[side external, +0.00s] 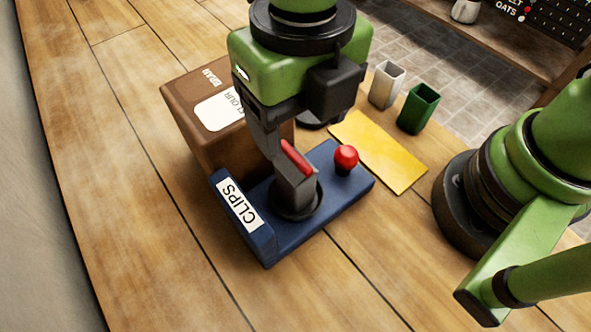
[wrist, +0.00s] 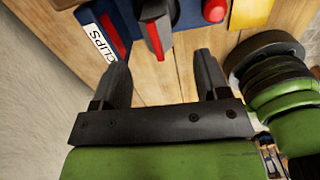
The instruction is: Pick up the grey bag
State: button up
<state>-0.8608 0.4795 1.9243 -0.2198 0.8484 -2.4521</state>
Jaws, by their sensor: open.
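I cannot make out a grey bag for certain in either view. A small pale grey object (side external: 466,10) sits at the top right edge of the side view, cut off by the frame; I cannot tell if it is a bag. My gripper (wrist: 163,66) is open with nothing between its fingers. In the side view one dark finger (side external: 265,140) points down beside the blue device, and the other finger is hard to make out.
A blue device (side external: 318,215) labelled CLIPS carries a grey lever (side external: 296,189) with a red edge and a red knob (side external: 346,157). Behind it stand a brown box (side external: 188,112), yellow mat (side external: 385,155), grey cup (side external: 386,86) and green cup (side external: 418,108). The front-left planks are clear.

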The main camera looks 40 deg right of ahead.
aim_at(295, 167)
jog(key=shift+n, duration=0.3)
notch_tip(295, 167, down, 5)
jog(key=shift+s+a+r, duration=0.1)
jog(key=shift+r, duration=0.1)
notch_tip(295, 167, down, 6)
jog(key=shift+a+r, duration=0.15)
jog(key=c, duration=1.1)
